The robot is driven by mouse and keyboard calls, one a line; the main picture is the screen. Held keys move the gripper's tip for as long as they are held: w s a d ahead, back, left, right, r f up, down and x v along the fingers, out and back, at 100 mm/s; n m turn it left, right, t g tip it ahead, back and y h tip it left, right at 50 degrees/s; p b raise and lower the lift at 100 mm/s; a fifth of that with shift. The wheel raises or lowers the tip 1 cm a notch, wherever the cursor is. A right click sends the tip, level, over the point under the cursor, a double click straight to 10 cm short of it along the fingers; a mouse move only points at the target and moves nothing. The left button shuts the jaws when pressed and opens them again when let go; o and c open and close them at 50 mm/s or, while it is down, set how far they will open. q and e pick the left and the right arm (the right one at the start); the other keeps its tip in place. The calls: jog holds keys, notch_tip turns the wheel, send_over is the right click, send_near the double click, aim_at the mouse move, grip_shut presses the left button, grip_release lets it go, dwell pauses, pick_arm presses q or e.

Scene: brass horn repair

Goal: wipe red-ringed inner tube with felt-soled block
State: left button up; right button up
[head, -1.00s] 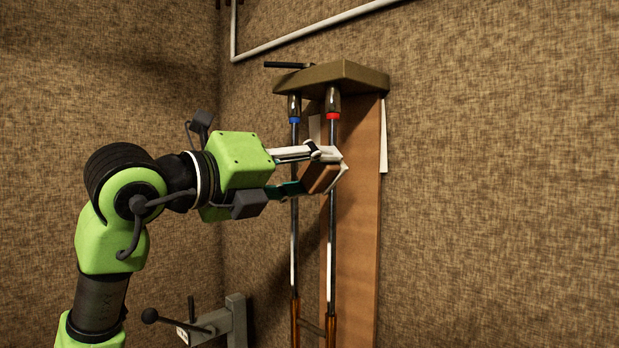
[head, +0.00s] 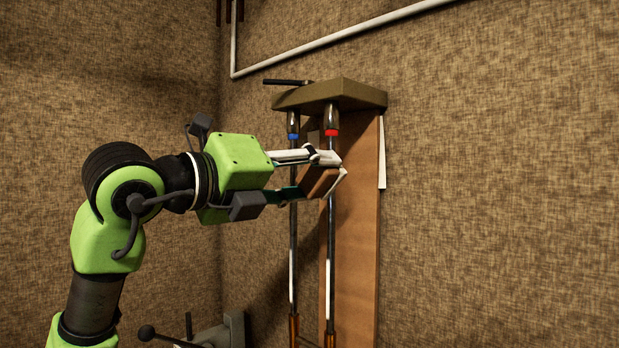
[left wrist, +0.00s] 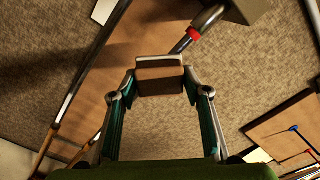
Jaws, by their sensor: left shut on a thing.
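My left gripper (head: 322,172) is shut on a brown block (head: 317,182); in the left wrist view the block (left wrist: 160,80) sits between both fingertips, with a pale layer along its far edge. The red-ringed inner tube (head: 331,235) stands upright, its red ring (head: 331,133) just under the holder. The block is at this tube a little below the ring; I cannot tell if the felt touches it. In the left wrist view the red ring (left wrist: 193,34) lies just beyond the block. My right gripper is not in view.
A blue-ringed tube (head: 293,235) stands close on the left, behind my gripper. An olive holder (head: 340,94) with a dark handle (head: 286,82) overhangs the tubes. A brown board (head: 362,230) backs them. A grey clamp-like fixture (head: 232,328) stands low left.

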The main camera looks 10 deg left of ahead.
pick_arm(q)
jog(key=shift+f+b, duration=5.5)
jog(key=shift+f, duration=0.35)
jog(key=shift+r, duration=0.1)
jog(key=shift+s+a+b, duration=0.3)
jog(key=shift+s+b, duration=0.05)
jog(key=shift+s, duration=0.15)
jog(key=shift+b+v, duration=0.7)
jog(key=shift+v, duration=1.65)
jog(key=shift+s+a, duration=0.1)
